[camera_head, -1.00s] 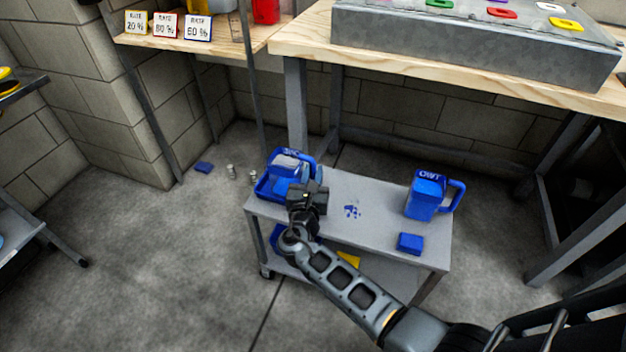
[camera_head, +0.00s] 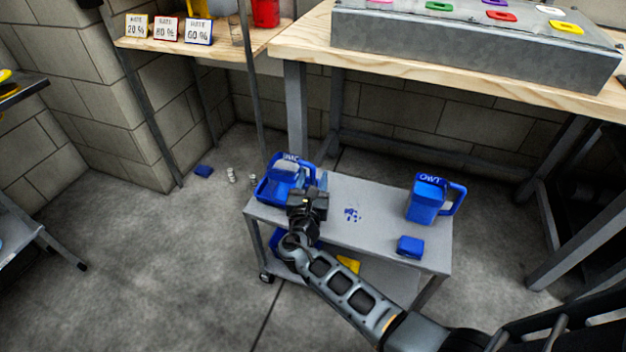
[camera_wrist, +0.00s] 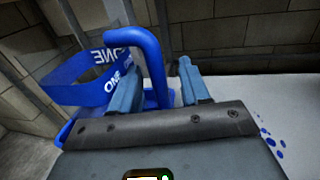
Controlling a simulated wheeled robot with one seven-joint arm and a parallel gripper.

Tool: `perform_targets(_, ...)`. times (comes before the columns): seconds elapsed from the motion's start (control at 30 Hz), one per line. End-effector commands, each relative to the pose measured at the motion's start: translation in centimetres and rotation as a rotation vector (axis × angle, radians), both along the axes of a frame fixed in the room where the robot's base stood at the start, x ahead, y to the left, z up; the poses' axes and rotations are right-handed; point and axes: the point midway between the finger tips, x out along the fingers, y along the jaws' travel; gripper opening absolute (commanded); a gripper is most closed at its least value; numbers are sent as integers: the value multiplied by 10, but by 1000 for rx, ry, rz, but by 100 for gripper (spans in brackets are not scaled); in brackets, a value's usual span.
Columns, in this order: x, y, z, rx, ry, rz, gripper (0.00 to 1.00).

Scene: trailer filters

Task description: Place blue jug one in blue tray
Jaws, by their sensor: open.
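Blue jug one (camera_head: 287,170) stands at the left end of the grey cart, in the blue tray (camera_head: 263,190). The wrist view shows the white word ONE on its rim (camera_wrist: 85,78), and its handle reaches toward me. My gripper (camera_head: 311,184) is at the jug's handle side, hiding part of the jug and tray. In the wrist view my gripper (camera_wrist: 160,85) is open, its two fingers apart with the handle between them. I cannot tell whether either finger touches the handle.
A second blue jug (camera_head: 426,200), marked TWO, and a small blue block (camera_head: 410,247) stand at the cart's right. The cart top (camera_head: 370,222) between is mostly bare, with blue spots (camera_head: 352,214). A wooden workbench (camera_head: 300,45) stands behind. Small items lie on the floor.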

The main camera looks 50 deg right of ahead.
Motion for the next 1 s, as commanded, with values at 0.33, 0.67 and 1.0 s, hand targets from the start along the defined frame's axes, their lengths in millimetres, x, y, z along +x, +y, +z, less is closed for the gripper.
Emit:
perform_targets(0.33, -27, 46, 3, 0, 2, 4, 46)
perform_targets(0.67, -56, 93, 3, 1, 1, 2, 46)
perform_targets(1.0, -63, 103, 2, 1, -1, -1, 46)
